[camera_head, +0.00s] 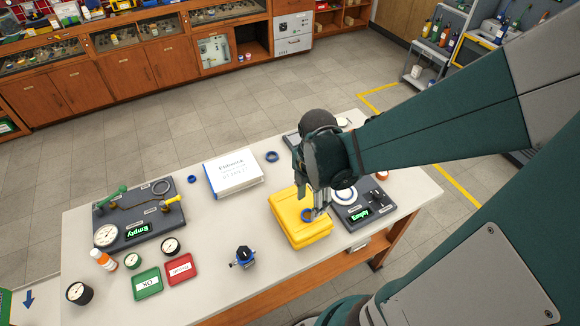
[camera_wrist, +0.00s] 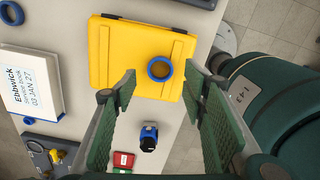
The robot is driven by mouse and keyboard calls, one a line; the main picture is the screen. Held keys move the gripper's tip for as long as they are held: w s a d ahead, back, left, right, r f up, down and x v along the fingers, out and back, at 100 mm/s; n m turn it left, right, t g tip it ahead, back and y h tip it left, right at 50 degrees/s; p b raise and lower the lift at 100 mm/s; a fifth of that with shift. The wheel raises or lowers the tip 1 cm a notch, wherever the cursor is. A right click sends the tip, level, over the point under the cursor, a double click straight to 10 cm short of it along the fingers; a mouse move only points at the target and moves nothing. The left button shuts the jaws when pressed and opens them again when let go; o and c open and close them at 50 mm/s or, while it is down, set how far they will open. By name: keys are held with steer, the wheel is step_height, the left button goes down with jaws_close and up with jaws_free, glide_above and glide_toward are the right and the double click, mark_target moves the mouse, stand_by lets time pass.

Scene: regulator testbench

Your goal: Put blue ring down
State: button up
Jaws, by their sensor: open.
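A blue ring (camera_head: 307,214) lies flat on the lid of the yellow case (camera_head: 287,222). In the wrist view the ring (camera_wrist: 160,69) shows whole on the case (camera_wrist: 112,52), near one edge, with yellow lid visible through its hole. My gripper (camera_head: 319,207) is above the case, beside the ring in the head view. In the wrist view my gripper (camera_wrist: 162,80) is open, its two green-padded fingers apart on either side of the ring, with nothing between them touching it. The exact height of the fingertips above the lid is hard to tell.
A white book (camera_head: 234,173) lies left of the case, with another blue ring (camera_head: 272,157) and a smaller one (camera_head: 192,179) near it. A blue regulator (camera_head: 243,257) stands in front. A dark display unit (camera_head: 362,207) sits close right of the case. Red (camera_head: 180,269) and green trays (camera_head: 147,283) lie front left.

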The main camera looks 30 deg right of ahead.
step_height(320, 180, up, 7)
steer(key=shift+p, duration=0.4)
stand_by(0.9)
step_height(320, 180, up, 7)
steer(key=m+t, duration=0.3)
steer(key=m, duration=0.7)
glide_above(309, 214)
steer(key=w+a, duration=0.2)
steer(key=a, duration=0.2)
steer(key=a+r+m+t, duration=0.4)
steer(key=r+m, duration=0.3)
steer(key=m, duration=0.3)
steer(key=shift+o, duration=0.9)
steer(key=shift+w+d, duration=0.1)
steer(key=shift+w, duration=0.05)
